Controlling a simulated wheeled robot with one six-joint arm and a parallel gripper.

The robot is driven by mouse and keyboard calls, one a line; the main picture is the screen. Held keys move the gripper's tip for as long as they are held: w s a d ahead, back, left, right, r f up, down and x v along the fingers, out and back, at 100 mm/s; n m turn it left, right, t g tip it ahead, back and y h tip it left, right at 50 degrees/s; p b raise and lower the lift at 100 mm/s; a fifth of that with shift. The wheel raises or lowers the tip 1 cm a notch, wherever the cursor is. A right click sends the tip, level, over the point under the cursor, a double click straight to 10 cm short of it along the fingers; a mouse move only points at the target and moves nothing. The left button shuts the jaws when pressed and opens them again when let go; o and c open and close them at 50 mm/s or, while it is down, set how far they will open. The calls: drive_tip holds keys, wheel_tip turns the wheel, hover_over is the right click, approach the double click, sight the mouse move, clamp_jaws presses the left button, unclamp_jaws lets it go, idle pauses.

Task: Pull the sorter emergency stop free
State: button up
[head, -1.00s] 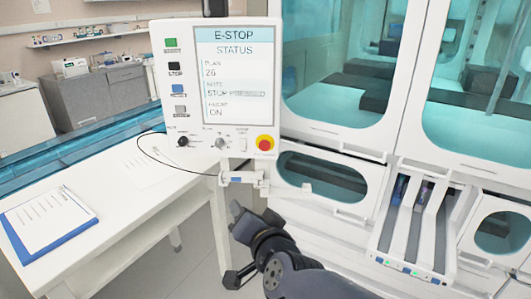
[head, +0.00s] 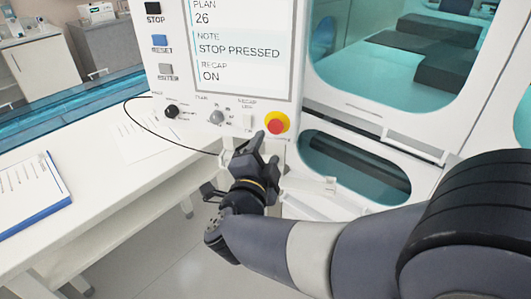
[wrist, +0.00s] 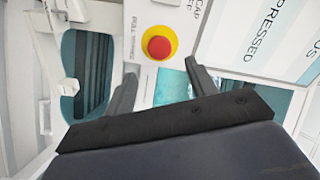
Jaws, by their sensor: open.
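The emergency stop is a red button (head: 277,126) on a yellow ring, at the lower right corner of the white control panel (head: 194,100). The panel's screen (head: 243,42) reads "STOP PRESSED". My gripper (head: 257,150) is just below the button in the head view, open and empty. In the wrist view the red button (wrist: 159,47) lies beyond the two fingers (wrist: 162,76), roughly between them and apart from them. A label beside it begins with "PULL"; the rest is hard to read.
A black knob (head: 171,112), a grey knob (head: 217,117) and a white switch sit left of the button. A thin black cable hangs in front of the panel. A white table (head: 110,185) with a clipboard (head: 30,190) stands at left. White cabinet walls with windows are at right.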

sight(275, 128)
drive_tip(key=p+x, duration=0.1)
drive_tip(key=x, duration=0.8)
